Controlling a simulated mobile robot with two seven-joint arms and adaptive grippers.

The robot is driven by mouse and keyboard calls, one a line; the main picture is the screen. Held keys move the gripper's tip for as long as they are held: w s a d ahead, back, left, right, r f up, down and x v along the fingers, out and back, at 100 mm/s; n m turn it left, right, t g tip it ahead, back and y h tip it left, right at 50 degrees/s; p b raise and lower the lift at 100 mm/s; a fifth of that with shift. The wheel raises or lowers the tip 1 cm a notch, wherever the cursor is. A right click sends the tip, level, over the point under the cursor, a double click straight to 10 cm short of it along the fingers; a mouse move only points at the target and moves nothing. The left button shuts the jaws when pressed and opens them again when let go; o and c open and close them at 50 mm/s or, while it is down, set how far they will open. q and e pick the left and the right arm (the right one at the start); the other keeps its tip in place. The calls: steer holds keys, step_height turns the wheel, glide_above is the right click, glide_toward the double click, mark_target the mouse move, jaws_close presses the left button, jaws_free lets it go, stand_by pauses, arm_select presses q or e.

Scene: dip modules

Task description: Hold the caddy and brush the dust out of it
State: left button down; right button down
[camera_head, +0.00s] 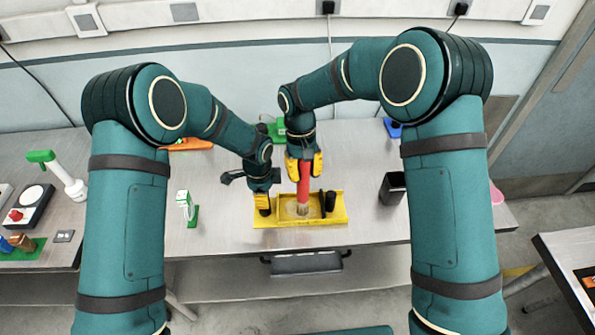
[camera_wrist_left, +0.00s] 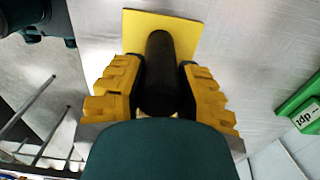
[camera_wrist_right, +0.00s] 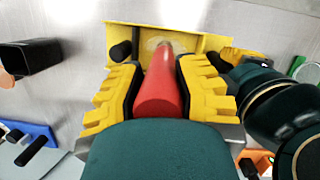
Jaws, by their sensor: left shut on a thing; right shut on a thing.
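The yellow caddy (camera_head: 338,213) lies on the table in the middle of the head view, a shallow tray with a black post at each end. My left gripper (camera_head: 262,203) is shut on the black post (camera_wrist_left: 160,75) at the caddy's left end. My right gripper (camera_head: 304,166) is shut on the red handle of the brush (camera_wrist_right: 157,92), pointing down into the caddy. The brush's pale bristle end (camera_head: 302,209) is at the caddy's middle section. A pale dusty patch (camera_wrist_right: 152,43) shows around the brush tip in the right wrist view. The right post (camera_head: 330,201) is free.
A black open cup (camera_head: 392,188) stands right of the caddy. A green-based white part (camera_head: 187,206) stands to the left. Blue (camera_head: 393,128) and orange (camera_head: 190,144) items lie at the back. The table's front edge is close before the caddy.

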steer(key=shift+w+a+f, duration=0.1)
steer(key=shift+w+a, duration=0.2)
steer(key=shift+w, duration=0.3)
stand_by(1.7)
steer(key=shift+a, duration=0.15)
steer(key=shift+a, duration=3)
steer(key=shift+s+d+r, duration=0.1)
steer(key=shift+d+r, duration=0.1)
steer(key=shift+d, duration=1.1)
steer(key=shift+s+d+r, duration=0.1)
steer(key=shift+d+r, duration=0.05)
steer(key=shift+d, duration=1.15)
steer(key=d, duration=0.5)
steer(key=shift+w+d, duration=0.25)
steer(key=shift+d, duration=0.05)
